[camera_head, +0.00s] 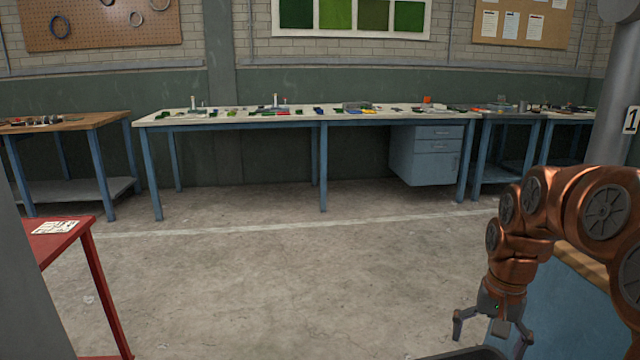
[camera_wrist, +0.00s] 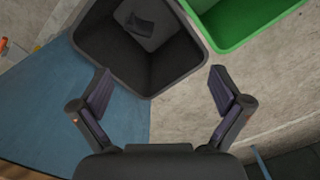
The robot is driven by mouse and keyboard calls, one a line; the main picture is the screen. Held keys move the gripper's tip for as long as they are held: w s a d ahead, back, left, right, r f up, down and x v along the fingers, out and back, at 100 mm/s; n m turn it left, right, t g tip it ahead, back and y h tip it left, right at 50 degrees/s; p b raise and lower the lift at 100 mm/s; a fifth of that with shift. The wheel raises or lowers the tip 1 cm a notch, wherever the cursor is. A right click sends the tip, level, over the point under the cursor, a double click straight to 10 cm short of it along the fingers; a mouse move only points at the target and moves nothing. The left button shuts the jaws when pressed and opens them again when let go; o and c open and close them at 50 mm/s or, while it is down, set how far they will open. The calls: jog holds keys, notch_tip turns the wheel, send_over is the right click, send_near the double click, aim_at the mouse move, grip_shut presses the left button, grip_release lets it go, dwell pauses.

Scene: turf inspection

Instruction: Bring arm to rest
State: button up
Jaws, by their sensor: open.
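My copper-coloured arm (camera_head: 575,205) is bent on the right side of the head view, with its end hanging downward. My gripper (camera_head: 492,345) is open, its fingers spread and pointing down. In the wrist view my gripper (camera_wrist: 160,90) also shows open, with nothing between the two fingers. A dark bin (camera_wrist: 150,72) lies below and ahead of the fingers, with a grey piece (camera_wrist: 145,25) inside it. The rim of this dark bin (camera_head: 470,353) seems to show at the bottom of the head view, under the gripper.
A green bin (camera_wrist: 235,35) stands beside the dark one. A blue panel (camera_head: 570,310) stands close beside my gripper. A long workbench (camera_head: 300,120) with many small items runs along the back wall. A red table (camera_head: 60,240) is at the left. The floor between is clear.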

jog(key=s+a+r+n+p, duration=0.2)
jog(key=s+a+r+p, duration=0.4)
jog(key=s+r+p, duration=0.5)
jog(key=s+a+r+n+g+p, duration=0.1)
jog(key=s+a+r+n+p, duration=0.2)
jog(key=s+r+p, duration=0.9)
jog(key=s+a+p, duration=0.2)
jog(key=a, duration=0.1)
jog(key=shift+s+r+n+g+p, duration=0.25)
jog(key=shift+r+n+g+p, duration=0.05)
jog(key=shift+p, duration=0.05)
